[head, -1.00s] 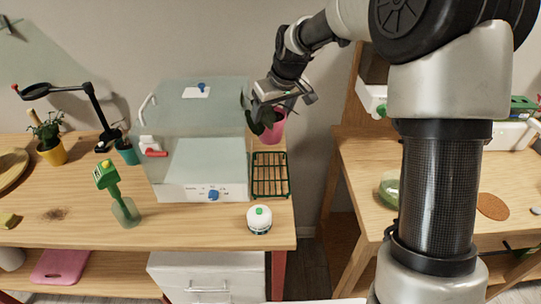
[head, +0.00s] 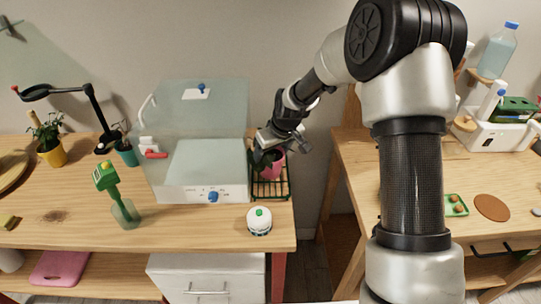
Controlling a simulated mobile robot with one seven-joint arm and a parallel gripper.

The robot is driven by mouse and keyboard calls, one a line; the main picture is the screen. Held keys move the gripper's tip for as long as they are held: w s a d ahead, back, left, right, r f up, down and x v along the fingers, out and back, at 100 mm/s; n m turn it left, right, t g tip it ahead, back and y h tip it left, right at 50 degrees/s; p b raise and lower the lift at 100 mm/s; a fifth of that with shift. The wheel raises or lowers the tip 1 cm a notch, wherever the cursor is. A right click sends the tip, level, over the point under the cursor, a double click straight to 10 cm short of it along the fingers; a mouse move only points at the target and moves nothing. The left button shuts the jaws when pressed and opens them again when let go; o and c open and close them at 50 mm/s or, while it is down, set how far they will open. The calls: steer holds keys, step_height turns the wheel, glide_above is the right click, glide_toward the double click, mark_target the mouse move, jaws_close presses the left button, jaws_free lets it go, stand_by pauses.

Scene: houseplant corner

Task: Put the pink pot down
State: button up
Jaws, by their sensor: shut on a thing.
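The pink pot (head: 274,168) is in my gripper (head: 268,157), at the right end of the left table. Dark green leaves show at its left side. My gripper is shut on the pot, and its fingers partly hide it. The pot is over the back part of a green wire rack (head: 270,188). I cannot tell whether its base touches the rack.
A white box with a raised clear lid (head: 205,170) stands just left of the rack. A green spray bottle (head: 122,208) stands further left. A gap separates the left table from the right table (head: 360,160).

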steer(key=shift+f, duration=0.15)
steer(key=o, duration=1)
